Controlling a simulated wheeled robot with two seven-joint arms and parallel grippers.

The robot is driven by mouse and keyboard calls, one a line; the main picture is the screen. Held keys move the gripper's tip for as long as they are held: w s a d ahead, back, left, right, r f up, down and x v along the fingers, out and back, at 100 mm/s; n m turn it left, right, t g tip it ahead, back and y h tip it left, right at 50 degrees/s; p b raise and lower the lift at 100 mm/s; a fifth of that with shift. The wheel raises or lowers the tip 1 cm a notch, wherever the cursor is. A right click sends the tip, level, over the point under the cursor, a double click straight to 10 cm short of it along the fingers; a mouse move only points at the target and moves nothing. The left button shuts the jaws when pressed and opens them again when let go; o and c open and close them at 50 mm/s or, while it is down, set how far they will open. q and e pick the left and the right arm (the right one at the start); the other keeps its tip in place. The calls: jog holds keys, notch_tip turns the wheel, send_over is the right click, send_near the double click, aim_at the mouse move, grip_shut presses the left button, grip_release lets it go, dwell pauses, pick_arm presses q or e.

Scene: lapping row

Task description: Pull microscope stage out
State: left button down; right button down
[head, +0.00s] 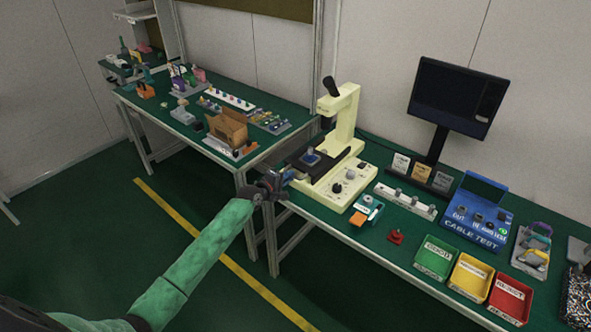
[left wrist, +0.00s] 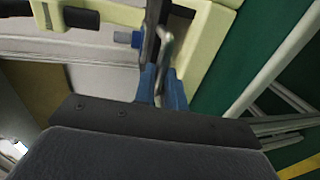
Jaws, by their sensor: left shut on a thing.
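The pale yellow microscope (head: 342,122) stands on the green bench, with its eyepiece tilted up. Its dark stage (head: 298,164) lies low under the head, at the left side of the body. A small blue piece (head: 311,156) sits on the stage and also shows in the left wrist view (left wrist: 122,37). My left gripper (head: 283,178) is at the stage's near left end. In the left wrist view its blue fingers (left wrist: 162,88) are shut on a slim grey handle (left wrist: 165,45) in front of the dark stage. My right gripper is out of view.
Green, yellow (head: 470,278) and red bins and a blue cable tester (head: 478,220) stand farther right. The floor in front is open.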

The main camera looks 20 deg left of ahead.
pick_arm(q)
jog(key=shift+v, duration=0.75)
jog(key=shift+f, duration=0.35)
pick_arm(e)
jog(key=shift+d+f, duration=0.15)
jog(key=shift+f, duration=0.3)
pick_arm(q)
jog(key=shift+s, duration=0.1)
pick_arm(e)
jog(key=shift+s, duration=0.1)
pick_arm(q)
jog(key=c, duration=1.6)
grip_release()
jog(key=shift+o, duration=0.7)
jog(key=shift+s+a+r, duration=0.1)
jog(key=shift+r, duration=0.05)
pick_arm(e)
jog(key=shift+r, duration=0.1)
